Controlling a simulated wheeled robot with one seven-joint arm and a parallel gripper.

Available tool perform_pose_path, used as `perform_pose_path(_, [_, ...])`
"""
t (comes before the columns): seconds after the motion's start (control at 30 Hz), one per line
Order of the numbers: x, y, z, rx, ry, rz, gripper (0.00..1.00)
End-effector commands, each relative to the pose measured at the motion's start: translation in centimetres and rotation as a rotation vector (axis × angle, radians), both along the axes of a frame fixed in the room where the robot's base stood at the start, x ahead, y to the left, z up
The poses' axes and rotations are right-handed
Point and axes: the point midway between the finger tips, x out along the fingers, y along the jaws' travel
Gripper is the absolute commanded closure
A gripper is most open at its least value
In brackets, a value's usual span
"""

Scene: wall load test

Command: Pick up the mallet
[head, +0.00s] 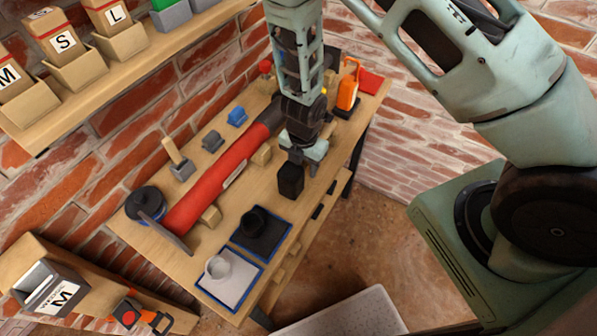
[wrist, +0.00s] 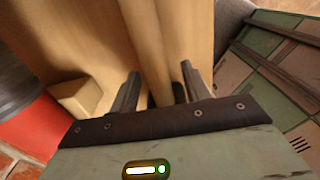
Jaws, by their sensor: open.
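My gripper (head: 314,168) is open over the bench's front side, well to the right of that tool. A black block (head: 290,182) shows just below and left of my gripper; I cannot tell what it is. In the wrist view, the spread dark fingers of my gripper (wrist: 160,75) have wood surfaces beyond them. I cannot make out a mallet head there.
A long red cylinder (head: 205,192) lies along the bench, with wooden blocks beside it. Blue-edged mats (head: 226,279) hold cups at the near end. An orange tool (head: 348,92) stands at the far end. A shelf with boxes (head: 120,95) hangs above.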

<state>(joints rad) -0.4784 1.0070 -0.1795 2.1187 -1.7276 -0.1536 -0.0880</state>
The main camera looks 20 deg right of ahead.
Motion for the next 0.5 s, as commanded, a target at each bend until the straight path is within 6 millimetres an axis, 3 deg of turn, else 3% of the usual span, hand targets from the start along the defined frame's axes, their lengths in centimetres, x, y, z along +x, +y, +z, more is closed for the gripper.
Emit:
perform_pose_path(0.23, [0.04, 0.01, -0.18, 0.000, -0.001, 0.000, 0.53])
perform_pose_path(0.27, [0.04, 0.01, -0.18, 0.000, -0.001, 0.000, 0.58])
perform_pose_path(0.4, [0.04, 0.00, -0.17, 0.000, -0.001, 0.000, 0.97])
perform_pose_path(0.5, [0.07, 0.02, -0.13, 0.000, -0.002, 0.000, 1.00])
